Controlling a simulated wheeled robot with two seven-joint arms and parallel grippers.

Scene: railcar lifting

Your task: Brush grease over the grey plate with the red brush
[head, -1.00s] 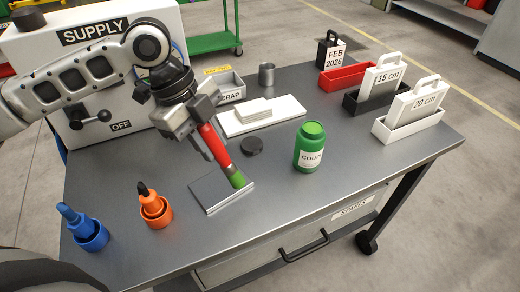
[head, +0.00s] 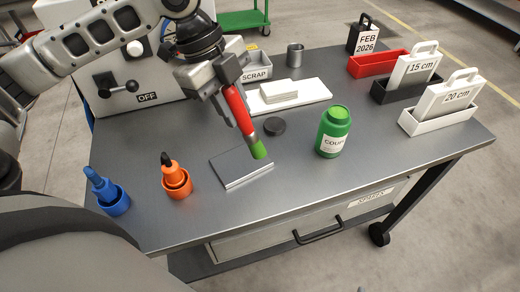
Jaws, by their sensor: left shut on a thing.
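My left gripper (head: 236,100) is shut on the red brush (head: 239,108), which slants down to the right with its green bristle end lowest. The grey plate (head: 236,172) lies flat on the table, below the brush. The bristles are over the plate's far right part; I cannot tell whether they touch it. No green smear shows on the visible plate surface. A green jar (head: 333,136) with a label partly reading "COUP" and a green top stands right of the plate. My right gripper is not in view.
A dark round disc (head: 275,127) lies behind the brush tip. An orange cup (head: 177,184) and a blue cup (head: 113,199) hold bottles at the left. A white board (head: 318,92), scrap bin (head: 257,66) and metal cup (head: 295,54) stand behind. The front right table is clear.

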